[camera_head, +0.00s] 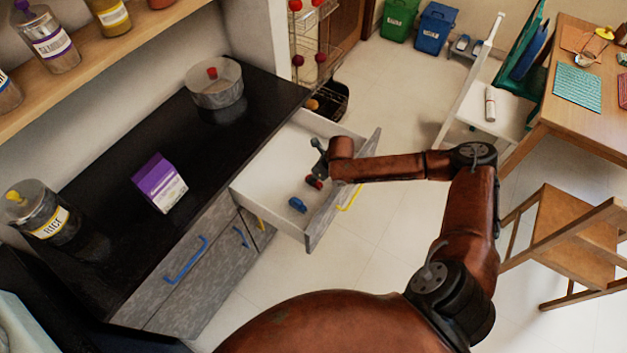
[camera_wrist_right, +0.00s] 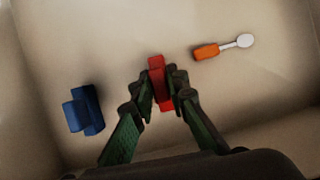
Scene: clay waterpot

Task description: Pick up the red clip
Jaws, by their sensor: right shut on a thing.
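The red clip (camera_wrist_right: 157,72) is between the fingers of my right gripper (camera_wrist_right: 159,92) in the right wrist view, and the fingers are shut on it. In the head view the red clip (camera_head: 312,182) shows at the tip of my right gripper (camera_head: 316,176), inside the open drawer (camera_head: 272,157). I cannot tell whether the clip still touches the drawer floor. My left gripper is not in view.
A blue clip (camera_head: 298,204) lies in the drawer, left of the gripper in the wrist view (camera_wrist_right: 84,109). An orange-handled spoon (camera_wrist_right: 222,47) lies to the right there. The drawer's front panel (camera_head: 345,190) stands close to my right arm. A purple box (camera_head: 159,183) stands on the black counter.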

